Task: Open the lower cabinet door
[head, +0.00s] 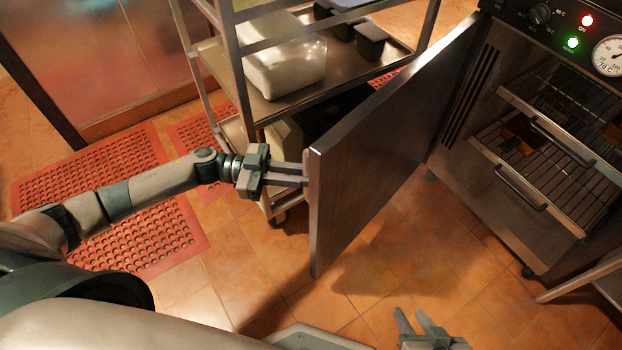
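The cabinet door (375,140) is a dark metal panel standing wide open, swung out from the left side of the oven-like cabinet (465,175). Its inner face is toward me. My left gripper (300,176) reaches in from the left to the outer face near the door's free edge. Its fingertips meet or pass behind that edge, so I cannot tell if they are closed on a handle. My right gripper (416,322) is low in the picture, well away from the door, with its fingers apart and nothing between them.
Inside the cabinet are wire racks with handles (520,188). A control panel with a gauge (610,55) is above. A metal shelf cart (285,105) with a white container (285,55) stands behind the door. Red perforated mats (95,175) lie at left. Tiled floor (400,260) before the cabinet is clear.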

